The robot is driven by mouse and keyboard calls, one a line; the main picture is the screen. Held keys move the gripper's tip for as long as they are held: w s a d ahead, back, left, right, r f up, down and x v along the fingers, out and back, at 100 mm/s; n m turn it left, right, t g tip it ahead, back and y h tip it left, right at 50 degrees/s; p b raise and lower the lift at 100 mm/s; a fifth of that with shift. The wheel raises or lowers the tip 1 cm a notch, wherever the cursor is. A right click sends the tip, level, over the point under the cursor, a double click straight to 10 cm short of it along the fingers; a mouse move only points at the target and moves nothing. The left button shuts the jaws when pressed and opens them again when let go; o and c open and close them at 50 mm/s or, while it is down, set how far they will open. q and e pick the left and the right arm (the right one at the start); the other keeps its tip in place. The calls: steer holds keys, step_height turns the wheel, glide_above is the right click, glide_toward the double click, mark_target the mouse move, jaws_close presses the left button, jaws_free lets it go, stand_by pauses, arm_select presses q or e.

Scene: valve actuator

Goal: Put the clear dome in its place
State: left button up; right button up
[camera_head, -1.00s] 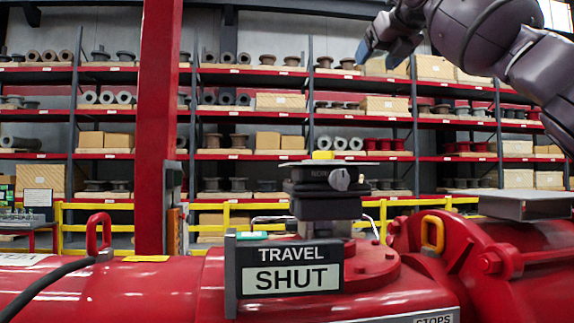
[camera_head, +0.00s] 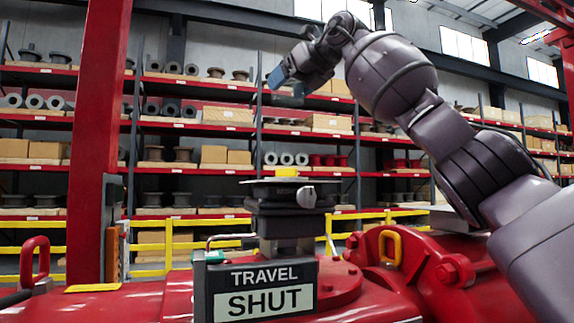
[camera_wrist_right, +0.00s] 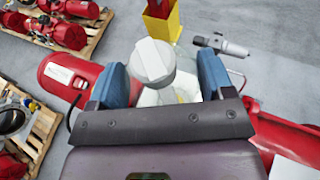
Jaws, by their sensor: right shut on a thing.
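My right gripper (camera_head: 278,80) hangs in the air above the actuator stack, fingers towards the left. In the right wrist view its two blue fingers (camera_wrist_right: 164,82) are apart, with a pale grey-white knob (camera_wrist_right: 152,62) between them. I take this as part of the clear dome; its transparent wall is hard to make out, and I cannot see it in the head view. The black indicator stack (camera_head: 290,212) stands upright on the red valve, topped by a flat disc (camera_head: 262,181) and a small yellow block (camera_head: 286,172). My left gripper is out of view.
The sign reading TRAVEL SHUT (camera_head: 264,288) stands in front of the stack. A red column (camera_head: 97,140) rises at left. Yellow lifting eyes and red housings (camera_head: 432,260) lie at right. Shelving and a yellow railing are behind. Air above the disc is free.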

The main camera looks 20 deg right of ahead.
step_height(320, 180, down, 13)
steer(key=shift+r, duration=0.2)
steer(key=shift+f, duration=2.15)
steer(key=shift+a, duration=0.1)
steer(key=shift+f, duration=0.2)
steer(key=o, duration=1)
steer(key=shift+r, duration=0.2)
